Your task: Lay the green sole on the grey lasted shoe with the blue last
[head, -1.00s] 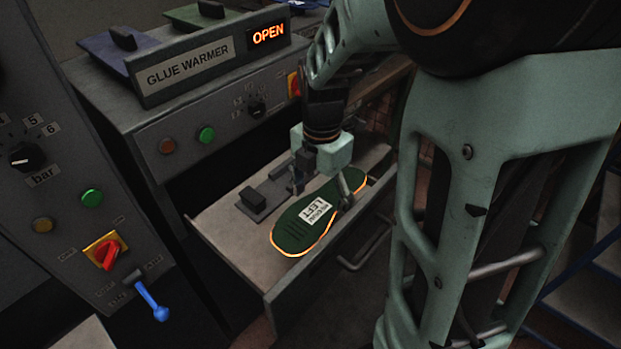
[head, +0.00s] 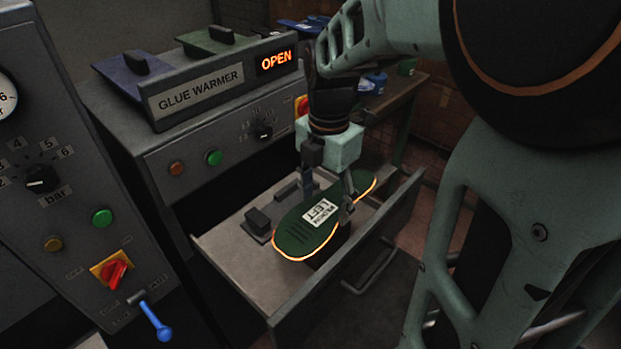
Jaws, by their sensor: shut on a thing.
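The green sole (head: 296,238) has a glowing orange edge and a white label reading LEFT. My gripper (head: 328,196) is shut on the sole near its middle, with a finger at each long side. The sole is raised a little above the open drawer (head: 232,262) of the glue warmer, with a dark shadow under it. The grey lasted shoe and the blue last are not visible in this view.
The glue warmer (head: 210,130) stands behind the drawer, its sign lit OPEN. Dark blocks (head: 258,221) sit on the drawer floor. A control panel (head: 70,200) with a blue-knobbed lever (head: 158,327) stands at left. A bench (head: 395,95) is behind at right.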

